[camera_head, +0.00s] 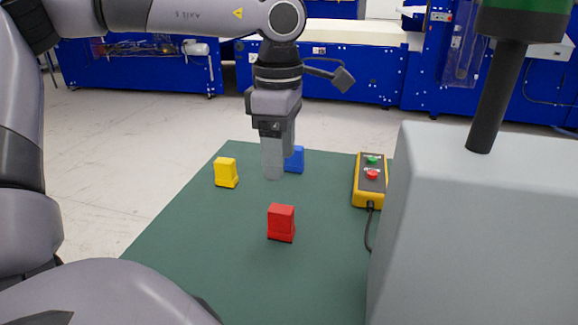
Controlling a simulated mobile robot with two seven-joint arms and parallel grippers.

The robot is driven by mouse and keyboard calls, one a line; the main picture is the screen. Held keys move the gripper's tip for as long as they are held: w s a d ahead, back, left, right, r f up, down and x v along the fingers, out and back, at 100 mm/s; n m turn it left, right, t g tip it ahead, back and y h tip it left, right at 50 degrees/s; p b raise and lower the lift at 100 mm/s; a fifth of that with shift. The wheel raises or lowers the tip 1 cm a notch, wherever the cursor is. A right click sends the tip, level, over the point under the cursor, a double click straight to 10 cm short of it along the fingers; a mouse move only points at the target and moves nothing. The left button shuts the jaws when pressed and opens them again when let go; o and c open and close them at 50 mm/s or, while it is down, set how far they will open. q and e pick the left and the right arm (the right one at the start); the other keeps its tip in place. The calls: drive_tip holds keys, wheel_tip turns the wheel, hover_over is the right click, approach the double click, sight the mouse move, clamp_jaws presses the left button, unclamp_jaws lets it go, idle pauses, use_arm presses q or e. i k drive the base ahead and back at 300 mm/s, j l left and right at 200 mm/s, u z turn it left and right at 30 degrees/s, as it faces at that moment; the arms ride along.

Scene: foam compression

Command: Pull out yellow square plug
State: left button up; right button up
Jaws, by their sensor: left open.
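A yellow square plug (226,172) stands on the dark green table mat (190,230), left of centre. My left gripper (273,170) points down above the mat, to the right of the yellow plug and apart from it. It looks empty, and its fingers overlap in this view, partly covering a blue block (296,159) behind. My right gripper is not in view.
A red block (281,222) stands nearer on the mat. A yellow control box (369,181) with a green and a red button lies at the right, its cable running forward. A large grey housing (480,230) with a dark post blocks the right side. The mat's left part is clear.

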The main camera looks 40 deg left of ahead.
sight(225, 169)
drive_tip(key=k+l, duration=0.75)
drive_tip(key=l, duration=0.2)
